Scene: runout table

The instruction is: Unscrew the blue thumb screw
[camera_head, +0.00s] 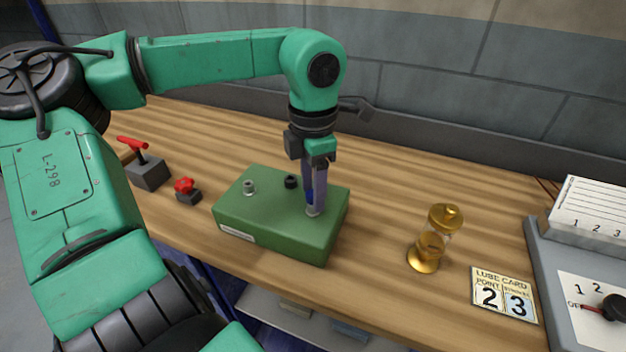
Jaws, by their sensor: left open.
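The blue thumb screw (309,196) stands on the right part of the top of a green box (280,232). Only a small part of it shows, between the fingers of my left gripper (314,208). The gripper points straight down from above, with its fingers on either side of the screw. The jaws are open, and the fingertips are close to the box top. I cannot tell whether they touch the screw. A silver fitting (249,187) and a black knob (291,182) also stand on the box top. My right gripper is not in view.
A red T-handle (132,143) on a grey block and a red knob (184,185) stand left of the box. A brass oiler (428,240), a lube card (503,294) and a grey panel (553,262) are on the right. The wooden table (400,175) is clear behind the oiler.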

